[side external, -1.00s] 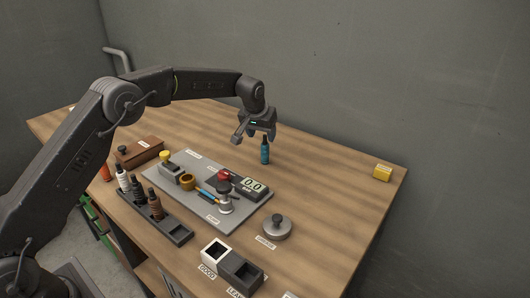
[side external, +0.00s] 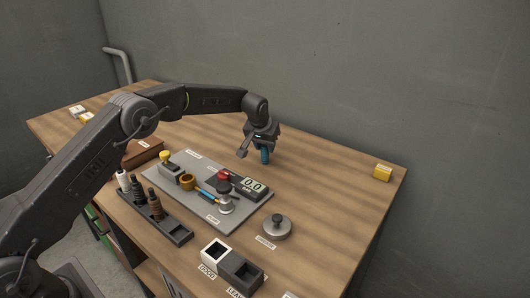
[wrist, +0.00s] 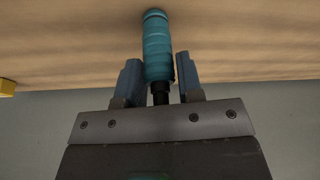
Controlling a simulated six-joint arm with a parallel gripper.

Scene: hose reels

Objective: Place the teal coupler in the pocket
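The teal coupler (side external: 265,157) stands upright on the wooden table, behind the grey plate. My gripper (side external: 262,143) is directly over it, pointing down, with its fingers around the coupler's upper part. In the wrist view, the coupler (wrist: 158,48) lies between the two blue-grey fingers (wrist: 160,85). A narrow gap shows on its right side, and the fingers look open; contact on the left is unclear. The dark rack (side external: 181,234) at front left holds a white-topped and brown couplers and has an empty pocket at its right end.
The grey plate (side external: 210,210) carries a yellow-knobbed block, a red button, a display (side external: 253,184) and a fitting. A white box (side external: 216,250) and a dark box (side external: 240,268) stand at the front. A round knobbed weight (side external: 277,226) sits right.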

